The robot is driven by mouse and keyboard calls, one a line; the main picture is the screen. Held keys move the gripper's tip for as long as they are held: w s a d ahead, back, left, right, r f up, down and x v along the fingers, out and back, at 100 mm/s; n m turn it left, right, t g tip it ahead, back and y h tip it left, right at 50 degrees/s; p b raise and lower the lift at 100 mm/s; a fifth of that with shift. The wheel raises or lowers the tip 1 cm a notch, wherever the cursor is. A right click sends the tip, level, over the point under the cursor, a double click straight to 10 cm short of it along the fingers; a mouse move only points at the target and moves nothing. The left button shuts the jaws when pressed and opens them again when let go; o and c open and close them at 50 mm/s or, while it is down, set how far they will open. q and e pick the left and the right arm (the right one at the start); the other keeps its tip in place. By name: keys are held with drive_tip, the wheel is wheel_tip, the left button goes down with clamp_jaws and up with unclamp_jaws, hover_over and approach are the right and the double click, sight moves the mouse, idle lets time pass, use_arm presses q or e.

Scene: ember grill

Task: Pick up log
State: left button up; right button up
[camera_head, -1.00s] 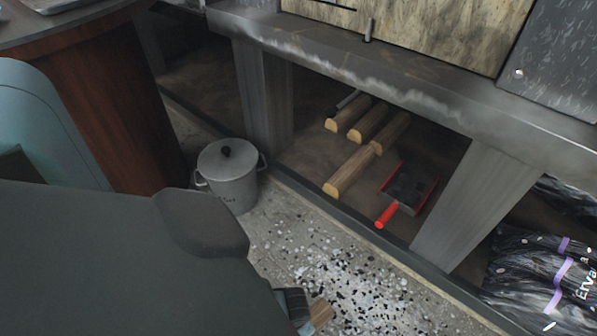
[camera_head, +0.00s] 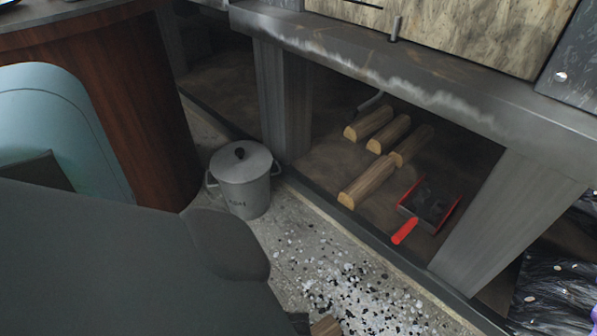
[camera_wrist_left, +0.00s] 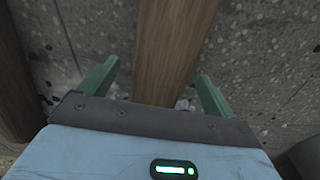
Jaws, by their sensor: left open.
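Several split logs lie on the shelf under the grill in the head view: a near log (camera_head: 367,181), a back-left log (camera_head: 373,122), a middle log (camera_head: 389,134) and a back-right log (camera_head: 412,145). My left gripper (camera_wrist_left: 158,72) shows in the left wrist view with its two green fingers apart. A long brown wooden piece (camera_wrist_left: 172,45) runs between the fingers; I cannot tell whether they touch it. In the head view a wooden end (camera_head: 326,326) shows at the bottom edge, partly hidden behind my dark arm. My right gripper is out of view.
A grey lidded bucket (camera_head: 241,185) stands on the speckled floor by the shelf. A red-handled dustpan (camera_head: 430,203) lies right of the logs. A grey support leg (camera_head: 510,220) stands further right. Another wooden piece (camera_wrist_left: 12,80) is at the wrist view's left edge.

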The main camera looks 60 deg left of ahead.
use_arm(q)
drive_tip(key=shift+f, duration=0.5)
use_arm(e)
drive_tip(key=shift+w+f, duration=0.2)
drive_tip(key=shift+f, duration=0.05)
use_arm(q)
drive_tip(key=shift+r, duration=0.1)
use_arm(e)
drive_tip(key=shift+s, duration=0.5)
use_arm(q)
drive_tip(key=shift+f, duration=0.3)
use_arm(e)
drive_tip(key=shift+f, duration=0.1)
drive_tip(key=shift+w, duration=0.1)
